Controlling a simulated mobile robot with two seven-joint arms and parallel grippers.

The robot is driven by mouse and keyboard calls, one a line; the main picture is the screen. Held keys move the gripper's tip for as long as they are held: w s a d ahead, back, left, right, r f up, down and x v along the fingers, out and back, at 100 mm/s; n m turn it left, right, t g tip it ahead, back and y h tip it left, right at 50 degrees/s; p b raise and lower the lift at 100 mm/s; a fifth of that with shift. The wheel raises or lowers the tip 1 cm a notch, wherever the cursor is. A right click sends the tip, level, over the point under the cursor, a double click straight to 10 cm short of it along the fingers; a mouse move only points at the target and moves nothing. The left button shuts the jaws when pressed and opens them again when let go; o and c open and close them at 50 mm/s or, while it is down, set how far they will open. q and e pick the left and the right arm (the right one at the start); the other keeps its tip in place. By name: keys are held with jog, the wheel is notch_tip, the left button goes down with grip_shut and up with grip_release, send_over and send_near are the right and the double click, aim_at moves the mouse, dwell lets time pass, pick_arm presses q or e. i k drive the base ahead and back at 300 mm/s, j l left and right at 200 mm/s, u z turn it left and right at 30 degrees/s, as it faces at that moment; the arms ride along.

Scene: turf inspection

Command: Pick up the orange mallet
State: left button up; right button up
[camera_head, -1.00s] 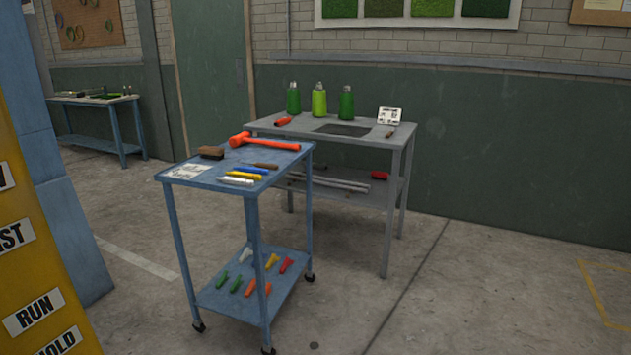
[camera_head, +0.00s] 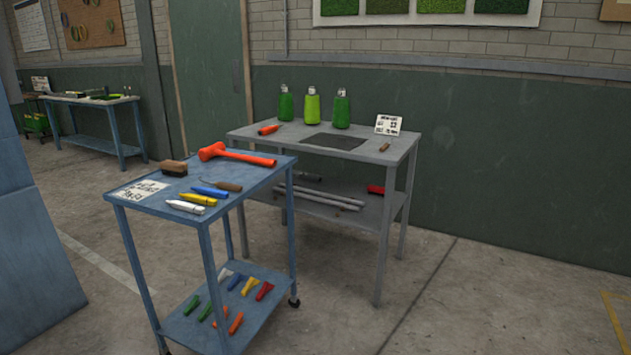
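The orange mallet (camera_head: 236,154) lies on the top of the blue cart (camera_head: 245,185), near its back edge. Its head is at the left and its handle points right. A brown brush (camera_head: 173,168) lies to the left of the head, apart from it. Blue, yellow and white marker-like tools and a dark-handled tool (camera_head: 224,185) lie in front of the mallet. Neither of my grippers is in view.
A grey table (camera_head: 400,150) with green bottles (camera_head: 312,106) stands behind the cart. The cart's lower shelf (camera_head: 262,318) holds several small coloured tools. A blue pillar (camera_head: 35,260) stands at the left. The floor (camera_head: 480,290) at the right is clear.

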aim_at(219, 149)
jog(key=i+l, duration=0.15)
jog(key=i, duration=0.2)
jog(key=i+l, duration=0.2)
jog(key=i, duration=0.2)
jog(key=i+l, duration=0.15)
jog(key=i, duration=0.2)
jog(key=u, duration=0.05)
